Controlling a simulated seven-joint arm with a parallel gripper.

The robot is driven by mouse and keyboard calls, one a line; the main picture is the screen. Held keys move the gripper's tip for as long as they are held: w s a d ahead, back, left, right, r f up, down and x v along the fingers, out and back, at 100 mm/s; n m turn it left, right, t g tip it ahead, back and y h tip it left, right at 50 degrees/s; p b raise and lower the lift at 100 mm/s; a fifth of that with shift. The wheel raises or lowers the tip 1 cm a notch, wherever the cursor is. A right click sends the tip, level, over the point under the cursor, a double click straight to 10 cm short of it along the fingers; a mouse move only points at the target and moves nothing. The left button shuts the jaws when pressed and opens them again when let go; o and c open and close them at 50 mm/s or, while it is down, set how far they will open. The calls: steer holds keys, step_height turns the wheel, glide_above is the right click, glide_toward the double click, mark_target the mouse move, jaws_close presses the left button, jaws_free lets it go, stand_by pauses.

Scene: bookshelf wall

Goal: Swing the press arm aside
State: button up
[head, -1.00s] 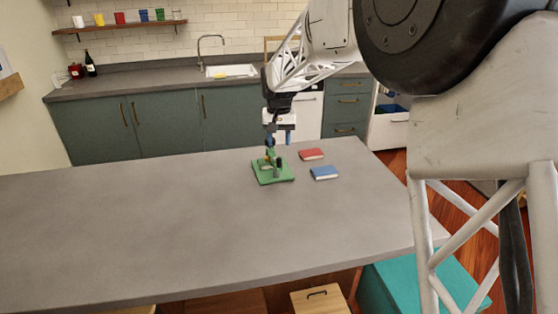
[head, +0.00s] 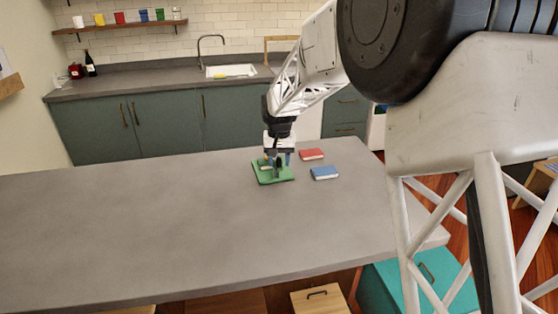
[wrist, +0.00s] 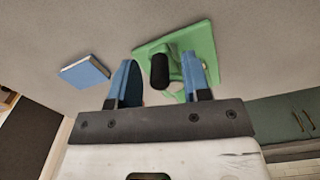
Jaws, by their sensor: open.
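The press has a green base plate (head: 265,179) on the grey counter, and the plate also shows in the wrist view (wrist: 203,40). A dark rounded knob (wrist: 160,70), apparently on the press arm, lies between my fingers in the wrist view. A green part of the press shows beside it, partly hidden by my right finger. My gripper (head: 278,160) points down over the press. Its two blue fingers (wrist: 159,66) are apart, one on each side of the knob, with visible gaps. Whether either finger touches the press cannot be told.
A red book (head: 312,154) and a blue book (head: 324,173) lie right of the press; the blue one also shows in the wrist view (wrist: 84,72). The counter (head: 150,220) is clear to the left and in front. A sink (head: 231,71) stands behind.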

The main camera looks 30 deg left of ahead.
jaws_close()
stand_by(0.3)
